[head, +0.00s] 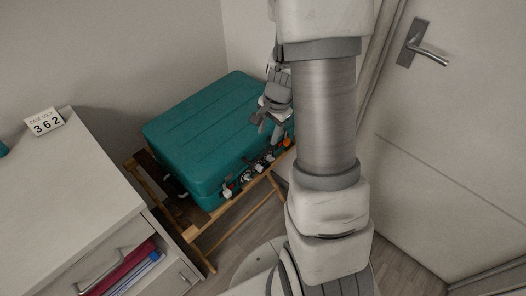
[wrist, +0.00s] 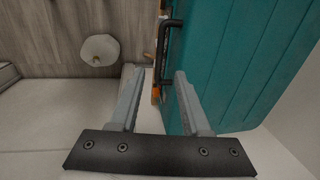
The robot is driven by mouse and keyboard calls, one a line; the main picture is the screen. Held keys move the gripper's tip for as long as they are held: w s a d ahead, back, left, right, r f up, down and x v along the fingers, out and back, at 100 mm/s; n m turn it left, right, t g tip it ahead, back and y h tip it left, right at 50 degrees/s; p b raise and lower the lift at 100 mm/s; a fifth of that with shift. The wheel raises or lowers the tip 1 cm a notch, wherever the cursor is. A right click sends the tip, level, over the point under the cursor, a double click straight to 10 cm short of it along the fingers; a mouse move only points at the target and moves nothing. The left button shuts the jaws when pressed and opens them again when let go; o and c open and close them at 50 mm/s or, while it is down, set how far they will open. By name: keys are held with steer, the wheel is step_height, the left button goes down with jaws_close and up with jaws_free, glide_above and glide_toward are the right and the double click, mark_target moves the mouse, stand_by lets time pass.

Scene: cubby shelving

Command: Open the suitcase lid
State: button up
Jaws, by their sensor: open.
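The teal suitcase (head: 205,125) lies flat with its lid shut on a wooden rack (head: 232,208). Its front side has small latches, a row of dials and an orange part (head: 287,142) near the right end. My gripper (head: 262,118) is over the right part of the lid near the front edge, open and empty. In the wrist view the open fingers (wrist: 156,75) straddle the line of the suitcase edge, one finger over the teal lid (wrist: 240,60) and one outside it. A black handle (wrist: 166,50) shows just beyond them. Whether the fingers touch the suitcase, I cannot tell.
A white cabinet (head: 70,190) stands at the left, with a card (head: 44,122) reading "362" on top and a drawer partly open holding folders (head: 125,270). A door with a lever handle (head: 428,55) is at the right. Walls stand close behind the suitcase.

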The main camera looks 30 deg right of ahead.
mark_target(263, 153)
steer(key=f, duration=0.3)
steer(key=w+f+b, duration=0.1)
steer(key=f, duration=0.2)
steer(key=f+b, duration=0.1)
steer(key=f, duration=0.2)
steer(key=shift+w+a+f, duration=0.1)
steer(key=shift+w+a, duration=0.2)
steer(key=shift+w, duration=0.05)
jaws_close()
stand_by(0.8)
